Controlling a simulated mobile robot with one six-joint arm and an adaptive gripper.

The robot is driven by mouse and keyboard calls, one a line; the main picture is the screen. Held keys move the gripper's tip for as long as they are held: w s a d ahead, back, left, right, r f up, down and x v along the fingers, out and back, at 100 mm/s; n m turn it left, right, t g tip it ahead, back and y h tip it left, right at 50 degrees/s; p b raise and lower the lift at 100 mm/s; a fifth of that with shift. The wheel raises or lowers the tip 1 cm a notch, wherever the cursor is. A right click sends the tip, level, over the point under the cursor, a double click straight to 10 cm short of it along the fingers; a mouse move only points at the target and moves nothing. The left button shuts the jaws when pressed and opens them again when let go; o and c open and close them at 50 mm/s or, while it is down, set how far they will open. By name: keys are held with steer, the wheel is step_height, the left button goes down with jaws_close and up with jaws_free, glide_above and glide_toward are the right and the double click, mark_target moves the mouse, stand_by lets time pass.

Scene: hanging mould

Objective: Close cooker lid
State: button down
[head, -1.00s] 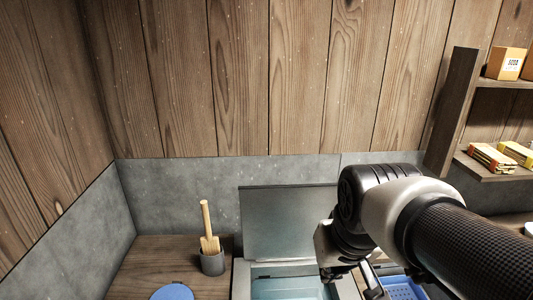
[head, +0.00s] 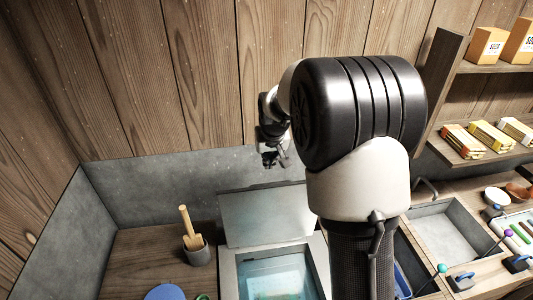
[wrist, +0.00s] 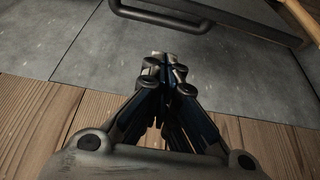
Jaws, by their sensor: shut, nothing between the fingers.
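The cooker (head: 228,272) is a square basin set in the counter, with pale blue-green water inside. Its grey lid (head: 265,214) stands open, raised at the back near the wall. In the wrist view the lid (wrist: 240,10) shows at the top right, with a dark bar handle (wrist: 165,19) along its edge. My gripper (head: 270,160) is above the lid's upper edge, close to the wall. In the wrist view my gripper (wrist: 164,58) is shut and empty, with its tips a little apart from the handle in the picture. My arm hides the right side of the cooker.
A grey pot (head: 198,252) with a wooden utensil (head: 188,225) stands left of the cooker. A blue round thing (head: 165,292) lies in front of it. A sink (head: 450,238) and shelves with boxes (head: 486,44) are at the right. The wood-panelled wall (head: 200,80) is close behind my gripper.

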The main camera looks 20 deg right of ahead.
steer(key=f, duration=0.1)
steer(key=s+f, duration=0.1)
steer(key=f, duration=0.3)
steer(key=shift+s+a+f, duration=0.15)
steer(key=shift+s+a, duration=0.05)
steer(key=shift+s, duration=0.05)
steer(key=shift+s+f+b, duration=0.1)
steer(key=shift+b, duration=0.2)
